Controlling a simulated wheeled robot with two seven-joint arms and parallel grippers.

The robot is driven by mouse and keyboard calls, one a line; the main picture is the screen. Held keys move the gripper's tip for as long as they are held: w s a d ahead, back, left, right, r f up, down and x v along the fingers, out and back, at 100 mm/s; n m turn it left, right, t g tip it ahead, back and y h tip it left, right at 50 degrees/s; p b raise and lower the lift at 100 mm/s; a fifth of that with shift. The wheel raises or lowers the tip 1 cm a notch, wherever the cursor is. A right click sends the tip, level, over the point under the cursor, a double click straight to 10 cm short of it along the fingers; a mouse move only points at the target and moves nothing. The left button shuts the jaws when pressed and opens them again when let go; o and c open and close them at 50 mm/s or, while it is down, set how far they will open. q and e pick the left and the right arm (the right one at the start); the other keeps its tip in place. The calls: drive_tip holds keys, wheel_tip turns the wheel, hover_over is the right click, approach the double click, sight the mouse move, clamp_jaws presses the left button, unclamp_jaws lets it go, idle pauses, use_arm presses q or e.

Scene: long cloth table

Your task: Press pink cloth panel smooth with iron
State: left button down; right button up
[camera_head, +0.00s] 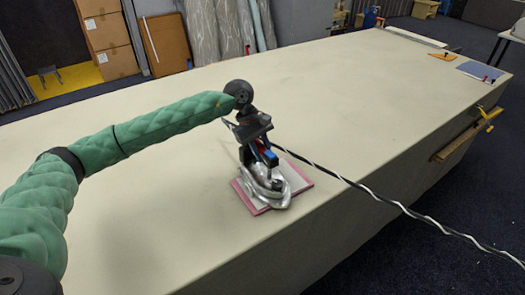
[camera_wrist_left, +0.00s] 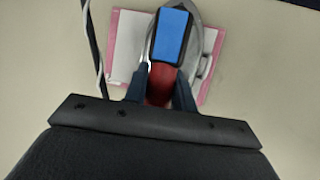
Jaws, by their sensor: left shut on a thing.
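The pink cloth panel (camera_head: 299,180) lies flat near the front edge of the long table. Its pale middle and pink border also show in the left wrist view (camera_wrist_left: 125,45). The silver iron (camera_head: 266,188) stands over the panel and hides much of its middle. In the left wrist view the iron's blue-topped handle (camera_wrist_left: 172,36) is over the panel. My left gripper (camera_head: 258,153) is shut on the iron's handle from above; its fingers (camera_wrist_left: 160,88) sit on both sides of a red part. My right gripper is not in view.
The cream table (camera_head: 330,90) is mostly bare around the panel. A black-and-white cord (camera_head: 400,206) runs from the iron over the front edge. An orange item (camera_head: 443,57) and a blue-grey sheet (camera_head: 481,71) lie at the far right end. Boxes (camera_head: 106,40) stand behind.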

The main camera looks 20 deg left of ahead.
use_arm(q)
drive_tip(key=shift+f, duration=0.1)
idle(0.3)
drive_tip(key=shift+r, duration=3.65)
drive_tip(key=shift+w+r, duration=0.1)
